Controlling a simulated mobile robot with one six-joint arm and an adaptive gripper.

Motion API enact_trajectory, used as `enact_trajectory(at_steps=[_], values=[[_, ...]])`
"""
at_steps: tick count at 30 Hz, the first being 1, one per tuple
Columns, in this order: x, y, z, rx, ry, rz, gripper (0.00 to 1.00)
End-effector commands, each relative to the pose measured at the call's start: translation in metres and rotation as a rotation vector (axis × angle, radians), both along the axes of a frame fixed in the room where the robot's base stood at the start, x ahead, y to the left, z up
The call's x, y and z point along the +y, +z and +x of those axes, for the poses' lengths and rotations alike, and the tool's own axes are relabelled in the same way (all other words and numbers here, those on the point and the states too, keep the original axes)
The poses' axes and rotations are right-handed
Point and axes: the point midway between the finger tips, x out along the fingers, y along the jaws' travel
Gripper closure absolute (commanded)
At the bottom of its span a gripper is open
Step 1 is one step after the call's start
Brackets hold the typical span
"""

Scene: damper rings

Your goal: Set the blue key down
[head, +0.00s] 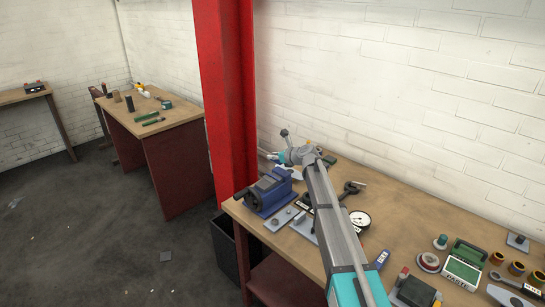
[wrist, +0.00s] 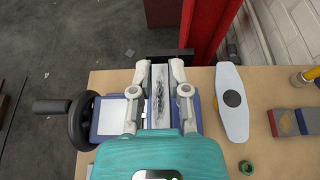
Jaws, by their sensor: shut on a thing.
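My gripper (wrist: 160,72) points down over the blue vise (wrist: 108,114), with one finger on each side of a grey strip with blue edges. It is shut on the blue key, which I cannot clearly tell apart from the vise parts between and below the fingers. In the head view the vise (head: 268,193) stands at the near left end of the workbench (head: 400,205).
In the wrist view a pale plate with a black knob (wrist: 232,99) lies right of the vise, beside a green ring (wrist: 246,167). The head view shows a dial gauge (head: 360,219) and a green box (head: 463,265). A red column (head: 226,95) stands beside the bench.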

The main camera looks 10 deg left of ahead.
Motion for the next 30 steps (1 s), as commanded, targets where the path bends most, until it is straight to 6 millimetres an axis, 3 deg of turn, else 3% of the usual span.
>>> enact_trajectory(at_steps=[8, 30], values=[[0.000, -0.004, 0.000, 0.001, -0.003, -0.002, 1.00], [-0.002, -0.049, 0.000, 0.001, -0.004, -0.002, 1.00]])
